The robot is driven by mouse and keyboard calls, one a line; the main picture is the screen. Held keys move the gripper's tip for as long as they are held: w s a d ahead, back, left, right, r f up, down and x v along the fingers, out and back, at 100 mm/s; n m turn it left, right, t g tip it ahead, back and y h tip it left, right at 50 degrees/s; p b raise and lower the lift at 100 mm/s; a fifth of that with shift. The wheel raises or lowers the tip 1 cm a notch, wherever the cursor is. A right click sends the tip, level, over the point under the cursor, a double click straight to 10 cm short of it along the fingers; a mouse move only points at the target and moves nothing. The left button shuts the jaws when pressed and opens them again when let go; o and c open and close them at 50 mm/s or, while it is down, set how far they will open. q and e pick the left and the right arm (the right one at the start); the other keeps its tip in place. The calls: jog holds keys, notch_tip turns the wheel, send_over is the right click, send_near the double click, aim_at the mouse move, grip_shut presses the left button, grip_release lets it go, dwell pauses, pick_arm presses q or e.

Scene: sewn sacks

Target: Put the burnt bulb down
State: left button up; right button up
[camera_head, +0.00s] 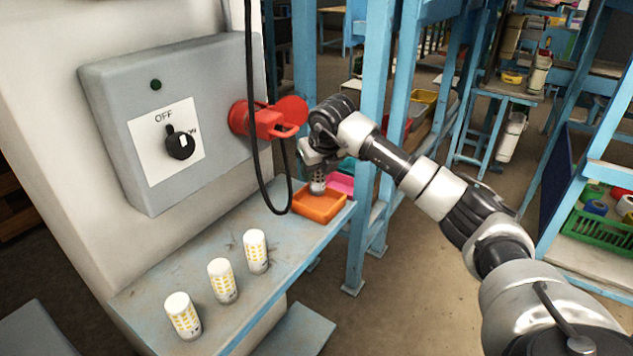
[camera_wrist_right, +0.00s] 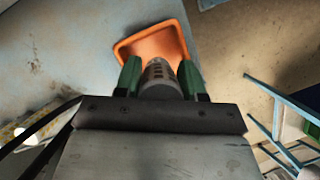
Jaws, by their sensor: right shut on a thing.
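The burnt bulb (camera_head: 317,182) is a grey, darkened cylinder hanging upright from my right gripper (camera_head: 316,165). In the right wrist view the bulb (camera_wrist_right: 159,72) sits between the two green fingers of the gripper (camera_wrist_right: 160,80), which is shut on it. Below it is an orange tray (camera_head: 319,204) at the far right end of the shelf. The tray also shows in the right wrist view (camera_wrist_right: 150,35), just beyond the fingertips. Whether the bulb touches the tray floor I cannot tell. My left gripper is out of view.
Several white bulbs with yellow marks stand at the near part of the shelf (camera_head: 215,262). A grey switch box (camera_head: 165,120) reading OFF and a red lockout piece (camera_head: 268,118) are on the wall. A black cable (camera_head: 257,150) hangs beside the arm. Blue posts (camera_head: 367,150) stand right of the tray.

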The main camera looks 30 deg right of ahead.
aim_at(316, 182)
jog(key=shift+f, duration=1.9)
jog(key=shift+f, duration=0.1)
jog(key=o, duration=0.9)
jog(key=shift+f, duration=0.1)
jog(key=shift+r, duration=0.35)
jog(key=v, duration=1.1)
jog(key=shift+s+r, duration=0.2)
jog(key=shift+r, duration=0.15)
